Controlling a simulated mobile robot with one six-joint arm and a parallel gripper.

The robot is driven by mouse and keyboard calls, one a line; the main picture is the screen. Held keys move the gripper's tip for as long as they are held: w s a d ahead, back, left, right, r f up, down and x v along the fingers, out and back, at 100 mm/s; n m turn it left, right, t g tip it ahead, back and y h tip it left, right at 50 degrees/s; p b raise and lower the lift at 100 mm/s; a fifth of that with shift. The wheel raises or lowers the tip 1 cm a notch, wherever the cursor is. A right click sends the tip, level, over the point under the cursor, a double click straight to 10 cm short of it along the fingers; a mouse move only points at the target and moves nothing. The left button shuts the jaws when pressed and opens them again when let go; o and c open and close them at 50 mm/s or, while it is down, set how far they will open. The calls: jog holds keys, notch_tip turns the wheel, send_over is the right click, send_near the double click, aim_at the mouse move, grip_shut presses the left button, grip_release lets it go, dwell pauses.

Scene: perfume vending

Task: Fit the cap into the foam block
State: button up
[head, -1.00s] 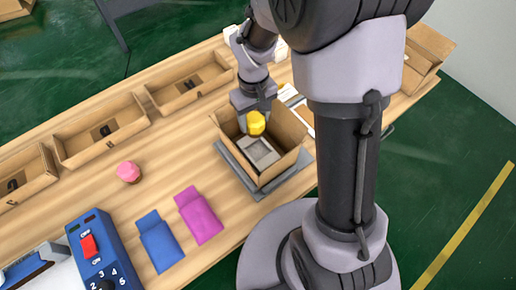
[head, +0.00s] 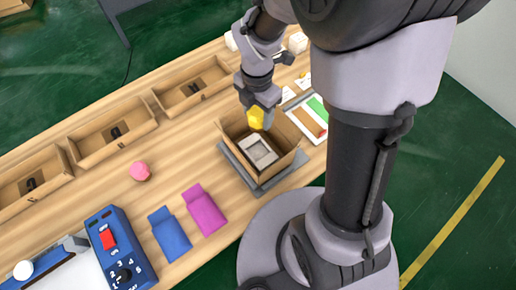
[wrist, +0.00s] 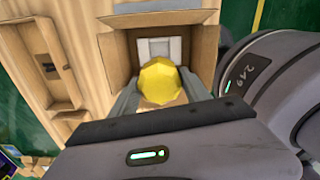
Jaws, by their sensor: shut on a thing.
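A yellow faceted cap (head: 256,118) is held between the fingers of my gripper (head: 258,106), above the open cardboard box. In the wrist view the yellow cap (wrist: 160,80) sits between the two grey fingers (wrist: 158,92). The grey foam block (head: 259,151) lies inside the box, with a paler square recess in its top. The foam block (wrist: 158,48) also shows in the wrist view beyond the cap, partly hidden by it. The cap is apart from the foam in the head view.
The cardboard box (head: 287,155) stands on a grey plate (head: 262,190), its walls rising around the foam. A pink cap (head: 140,171), blue pouch (head: 169,234), magenta pouch (head: 204,210) and blue switch box (head: 120,250) lie left. Open cardboard trays (head: 112,140) line the far edge.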

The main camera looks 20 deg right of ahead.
jog(key=b, duration=0.6)
send_near(258, 153)
notch_tip(258, 153, down, 3)
jog(key=b, duration=0.4)
jog(key=shift+f, duration=0.2)
jog(key=shift+f+b, duration=0.3)
jog(key=shift+b, duration=0.05)
jog(key=o, duration=1.6)
jog(key=shift+c, duration=0.2)
